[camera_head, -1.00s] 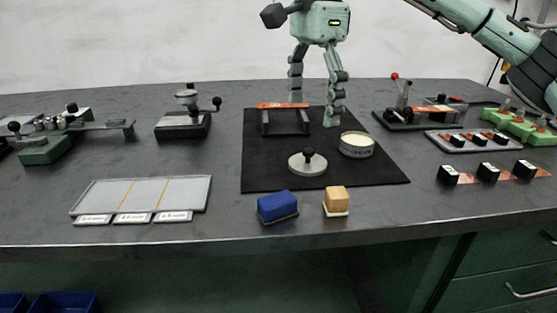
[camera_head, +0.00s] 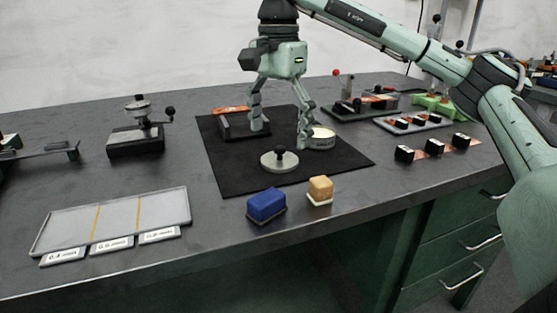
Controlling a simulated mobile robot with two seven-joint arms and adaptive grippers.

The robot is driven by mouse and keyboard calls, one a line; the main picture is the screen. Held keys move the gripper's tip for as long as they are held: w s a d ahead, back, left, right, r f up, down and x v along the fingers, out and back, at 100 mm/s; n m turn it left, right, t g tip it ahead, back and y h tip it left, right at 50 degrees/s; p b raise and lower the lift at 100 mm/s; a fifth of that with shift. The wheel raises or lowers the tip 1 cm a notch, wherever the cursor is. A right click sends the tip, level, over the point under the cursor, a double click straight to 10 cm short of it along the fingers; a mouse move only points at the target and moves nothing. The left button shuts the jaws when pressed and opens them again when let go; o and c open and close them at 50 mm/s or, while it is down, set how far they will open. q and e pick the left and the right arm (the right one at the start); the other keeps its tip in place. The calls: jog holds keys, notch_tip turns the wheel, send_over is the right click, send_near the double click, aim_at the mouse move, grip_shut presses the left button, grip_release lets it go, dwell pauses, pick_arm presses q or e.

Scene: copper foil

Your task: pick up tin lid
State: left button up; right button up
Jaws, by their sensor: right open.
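The tin lid (camera_head: 271,163) is a pale round disc with a black knob, lying on the black mat (camera_head: 235,175). The open round tin (camera_head: 320,138), cream-coloured, stands on the mat behind and to the right of the lid. My right gripper (camera_head: 280,140) points down over the mat with its two fingers spread and nothing between them. Its fingertips appear above and behind the lid, the right finger overlapping the tin's left edge in the picture. I cannot tell whether that finger touches the tin. My left gripper is not in view.
A blue block (camera_head: 266,205) and a tan block (camera_head: 320,190) sit near the front edge. A grey tray (camera_head: 115,215) lies at left, a black-knobbed device (camera_head: 137,135) behind it. Black blocks (camera_head: 404,154) stand at right.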

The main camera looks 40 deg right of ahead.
aim_at(280, 148)
jog(key=f, duration=0.4)
jog(key=shift+w+d, duration=0.1)
jog(key=shift+d, duration=0.15)
jog(key=shift+r, duration=0.1)
jog(key=c, duration=2)
grip_shut()
jog(key=shift+f, duration=0.2)
